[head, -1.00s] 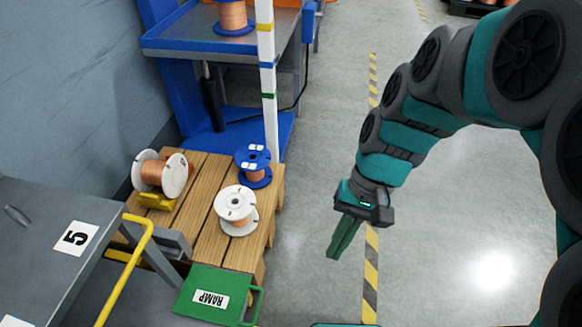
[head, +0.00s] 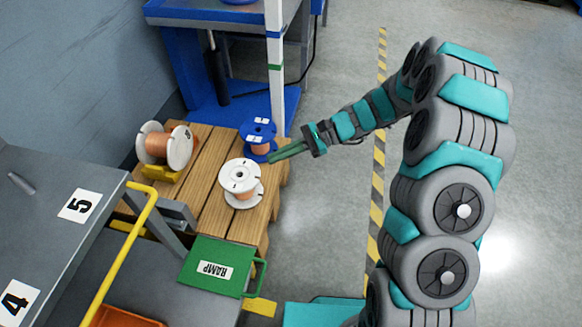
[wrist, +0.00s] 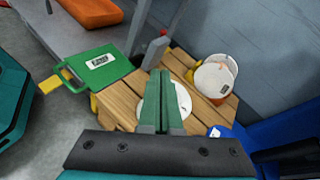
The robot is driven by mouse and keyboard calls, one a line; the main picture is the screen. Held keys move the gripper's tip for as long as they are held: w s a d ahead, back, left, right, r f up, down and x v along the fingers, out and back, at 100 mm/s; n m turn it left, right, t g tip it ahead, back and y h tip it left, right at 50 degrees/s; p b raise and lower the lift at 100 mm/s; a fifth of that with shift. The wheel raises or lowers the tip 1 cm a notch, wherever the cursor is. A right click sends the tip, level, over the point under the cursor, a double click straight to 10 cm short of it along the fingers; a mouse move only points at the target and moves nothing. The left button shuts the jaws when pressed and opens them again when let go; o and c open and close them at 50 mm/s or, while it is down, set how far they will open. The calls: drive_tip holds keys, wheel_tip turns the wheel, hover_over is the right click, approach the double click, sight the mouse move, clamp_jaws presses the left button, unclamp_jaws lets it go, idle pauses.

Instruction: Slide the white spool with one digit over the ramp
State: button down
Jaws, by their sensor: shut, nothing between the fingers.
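A white spool with copper wire (head: 240,177) stands upright on the wooden pallet, its top flange carrying small marks I cannot read clearly. It also shows behind my fingers in the wrist view (wrist: 184,99). A second white spool (head: 181,147) lies on its side on a yellow cradle at the pallet's far left. The green ramp (head: 208,286), labelled RAMP, adjoins the pallet's near end; it also shows in the wrist view (wrist: 98,79). My gripper (head: 271,158) is shut and empty, its fingertips beside the blue spool and just right of the upright white spool.
A blue spool (head: 258,130) with white labels stands behind the upright white one. A white post (head: 274,85) and blue shelf rise behind the pallet (head: 210,195). A grey bench (head: 60,170) with a yellow rail is at left.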

sight(236, 195)
drive_tip(key=w+d+f+m+t+y, duration=0.1)
drive_tip(key=w+f+m+t+y, duration=0.2)
drive_tip(key=w+f, duration=0.5)
drive_tip(key=w+d+f+m+t, duration=0.1)
drive_tip(key=w+f+m+t, duration=0.4)
drive_tip(key=f, duration=0.6)
drive_tip(key=a+b, duration=0.1)
drive_tip(key=a, duration=0.3)
drive_tip(key=a+f+g+b, duration=0.1)
drive_tip(key=a+b, duration=0.1)
drive_tip(key=a, duration=0.3)
drive_tip(key=s+a+f+g+b, duration=0.1)
drive_tip(key=a+b, duration=0.1)
drive_tip(key=a, duration=0.3)
drive_tip(key=shift+a+f+m, duration=0.1)
drive_tip(key=shift+f+m, duration=0.1)
drive_tip(key=shift+m, duration=0.1)
drive_tip(key=shift+a+b, duration=0.35)
drive_tip(key=shift+a, duration=0.7)
drive_tip(key=shift+s+a+f+b, duration=0.15)
drive_tip(key=shift+s+b, duration=0.25)
drive_tip(key=shift+s, duration=0.7)
drive_tip(key=shift+s+a+r+b, duration=0.15)
drive_tip(key=shift+s+b, duration=0.3)
drive_tip(key=shift+s, duration=0.7)
drive_tip(key=shift+s+a+f+b, duration=0.15)
drive_tip(key=shift+s+b, duration=0.25)
drive_tip(key=shift+s, duration=0.7)
drive_tip(key=shift+s+a, duration=0.1)
drive_tip(key=shift+s, duration=0.45)
